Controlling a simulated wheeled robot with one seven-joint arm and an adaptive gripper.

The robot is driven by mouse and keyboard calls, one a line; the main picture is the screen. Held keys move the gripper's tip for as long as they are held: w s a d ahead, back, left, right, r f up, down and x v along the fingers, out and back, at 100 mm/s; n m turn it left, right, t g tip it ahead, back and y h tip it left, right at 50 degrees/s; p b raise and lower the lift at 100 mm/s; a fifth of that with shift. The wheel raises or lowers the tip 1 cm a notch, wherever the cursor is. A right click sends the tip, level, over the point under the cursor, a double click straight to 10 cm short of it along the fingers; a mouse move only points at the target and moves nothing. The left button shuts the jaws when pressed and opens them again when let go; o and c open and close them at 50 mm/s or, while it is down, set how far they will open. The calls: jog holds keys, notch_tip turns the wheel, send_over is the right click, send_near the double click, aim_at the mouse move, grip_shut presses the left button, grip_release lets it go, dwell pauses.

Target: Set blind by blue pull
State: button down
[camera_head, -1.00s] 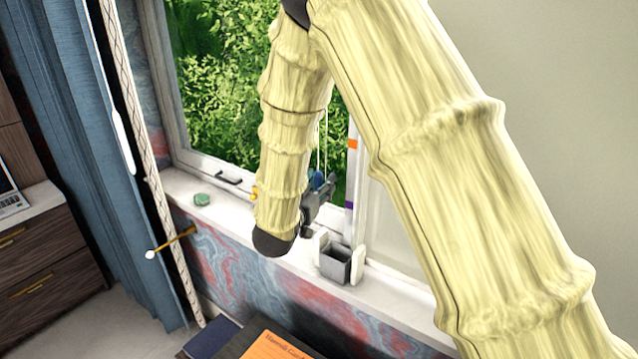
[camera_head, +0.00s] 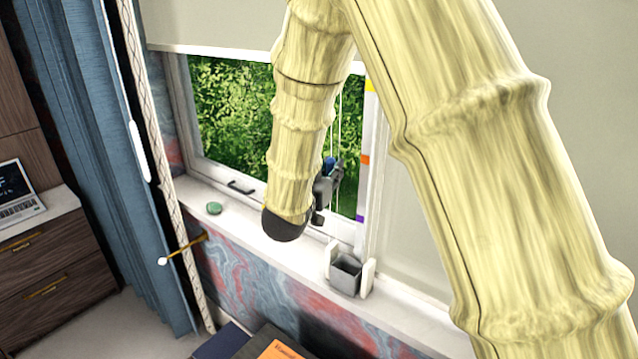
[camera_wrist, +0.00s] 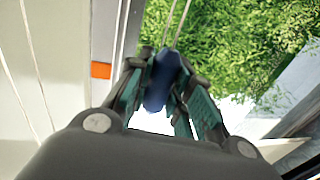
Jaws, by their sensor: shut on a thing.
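My gripper (camera_head: 334,181) is in front of the window, beside the frame post. It is shut on the blue pull (camera_head: 329,164), which hangs on thin cords. The wrist view shows the dark blue pull (camera_wrist: 161,82) between the two fingers (camera_wrist: 165,95). The pale blind (camera_head: 215,25) is partly lowered, its bottom edge (camera_head: 205,50) across the upper window. The post (camera_head: 369,150) beside the window carries yellow, orange and purple marks. The orange mark (camera_wrist: 101,70) also shows in the wrist view. My arm hides part of the blind edge.
A small grey box (camera_head: 345,277) with white sides stands on the white sill (camera_head: 300,262). A green object (camera_head: 214,208) lies on the sill to the left. A blue curtain (camera_head: 85,120) and a rope (camera_head: 150,130) hang at left.

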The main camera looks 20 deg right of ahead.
jog(key=shift+r, duration=0.9)
jog(key=c, duration=1.3)
grip_release()
jog(key=shift+w+f, duration=0.1)
jog(key=v, duration=1.2)
